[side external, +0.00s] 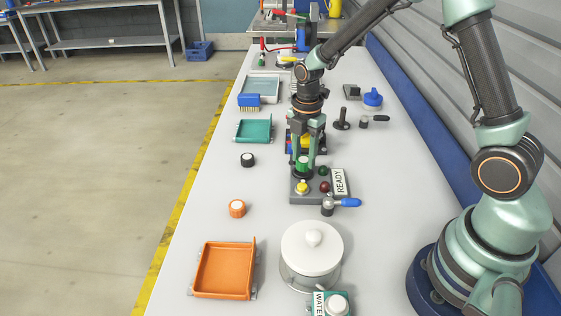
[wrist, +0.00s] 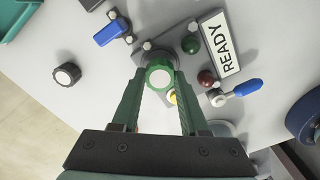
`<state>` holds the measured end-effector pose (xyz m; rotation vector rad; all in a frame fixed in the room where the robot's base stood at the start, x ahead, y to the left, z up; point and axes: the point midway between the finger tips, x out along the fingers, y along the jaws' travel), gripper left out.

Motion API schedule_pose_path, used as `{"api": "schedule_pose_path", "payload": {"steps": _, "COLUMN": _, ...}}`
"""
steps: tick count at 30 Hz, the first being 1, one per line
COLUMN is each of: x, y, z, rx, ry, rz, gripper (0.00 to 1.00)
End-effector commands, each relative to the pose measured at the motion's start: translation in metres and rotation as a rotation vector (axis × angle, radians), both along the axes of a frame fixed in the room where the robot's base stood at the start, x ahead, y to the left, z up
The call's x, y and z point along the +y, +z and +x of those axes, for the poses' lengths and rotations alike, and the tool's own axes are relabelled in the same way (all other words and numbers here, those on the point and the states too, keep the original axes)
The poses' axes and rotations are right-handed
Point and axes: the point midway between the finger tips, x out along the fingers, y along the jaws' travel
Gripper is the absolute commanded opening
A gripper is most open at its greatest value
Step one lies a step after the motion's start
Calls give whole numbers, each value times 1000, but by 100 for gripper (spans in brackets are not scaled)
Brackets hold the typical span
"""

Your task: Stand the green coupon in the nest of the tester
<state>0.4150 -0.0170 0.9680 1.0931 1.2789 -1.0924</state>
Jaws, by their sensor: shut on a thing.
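My gripper (side external: 304,152) points down over the left rear part of the tester and is shut on the green coupon (side external: 303,165). In the wrist view the coupon (wrist: 158,76) is a green round piece with a pale centre, between the two fingertips (wrist: 159,84). The tester (side external: 304,195) is a grey box with a READY sign (side external: 339,182), a yellow button (side external: 302,187), a dark red lamp, a dark green lamp and a blue-handled lever (side external: 346,202). A dark round nest shows just under the coupon, mostly hidden by it. I cannot tell whether the coupon touches it.
A black-ringed round piece (side external: 248,160) and an orange one (side external: 237,208) lie left of the tester. A teal tray (side external: 237,139) and an orange tray (side external: 197,272) stand on the left. A white lidded pot (side external: 312,270) stands in front. Coloured parts stand close behind my gripper.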

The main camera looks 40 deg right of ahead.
Motion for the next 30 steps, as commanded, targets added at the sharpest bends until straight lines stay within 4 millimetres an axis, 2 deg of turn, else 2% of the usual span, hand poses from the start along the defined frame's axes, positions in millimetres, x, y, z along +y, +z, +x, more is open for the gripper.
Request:
{"api": "schedule_pose_path", "payload": {"steps": 11, "x": 0, "y": -2, "z": 0, "rx": 0, "ry": 0, "rz": 0, "gripper": 0}}
{"api": "schedule_pose_path", "payload": {"steps": 30, "x": 0, "y": -16, "z": 0, "rx": 0, "ry": 0, "rz": 0, "gripper": 0}}
